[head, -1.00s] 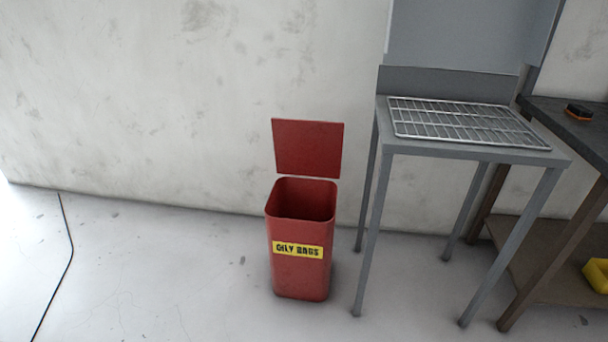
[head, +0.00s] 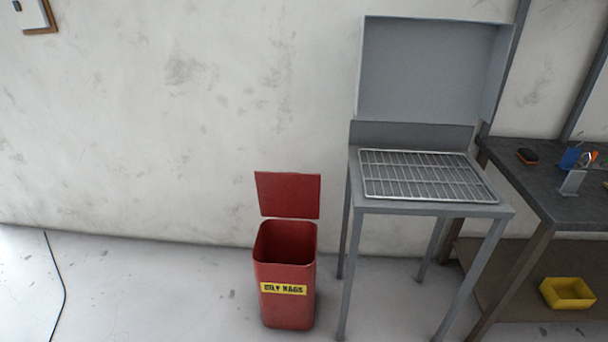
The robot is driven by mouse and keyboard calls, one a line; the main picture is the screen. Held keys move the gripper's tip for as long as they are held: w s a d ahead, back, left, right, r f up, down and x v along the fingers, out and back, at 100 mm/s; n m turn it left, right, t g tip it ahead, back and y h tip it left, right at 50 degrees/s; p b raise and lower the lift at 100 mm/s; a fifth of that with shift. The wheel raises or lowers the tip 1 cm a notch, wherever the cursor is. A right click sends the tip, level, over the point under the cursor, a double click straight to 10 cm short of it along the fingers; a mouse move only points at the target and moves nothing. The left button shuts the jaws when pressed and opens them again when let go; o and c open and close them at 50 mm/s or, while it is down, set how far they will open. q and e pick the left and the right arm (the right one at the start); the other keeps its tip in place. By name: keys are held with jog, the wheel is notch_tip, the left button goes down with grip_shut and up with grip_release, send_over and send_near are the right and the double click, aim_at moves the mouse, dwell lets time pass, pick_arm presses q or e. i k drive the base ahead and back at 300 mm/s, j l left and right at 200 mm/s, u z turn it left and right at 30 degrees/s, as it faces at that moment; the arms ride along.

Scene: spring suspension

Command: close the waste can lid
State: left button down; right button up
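The red waste can (head: 286,308) stands on the floor against the wall, left of a grey metal stand. It bears a yellow label with black lettering. Its red lid (head: 288,195) is open, standing upright behind the can's mouth, and the dark inside shows from above. Neither of my grippers is in the head view.
A grey metal stand (head: 430,208) with a wire rack (head: 426,176) and a raised lid is close to the can's right. Farther right is a dark workbench (head: 545,190) with a yellow bin (head: 567,293) on its lower shelf. A black cable (head: 57,270) lies on open floor at left.

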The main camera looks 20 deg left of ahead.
aim_at(284, 195)
jog(key=i+j+z, duration=0.25)
jog(key=j, duration=0.2)
jog(key=j+z, duration=0.25)
jog(key=j, duration=0.25)
jog(key=i+j+z, duration=0.25)
jog(key=j, duration=0.3)
jog(key=j+z, duration=0.25)
jog(key=j, duration=0.25)
jog(key=k, duration=0.05)
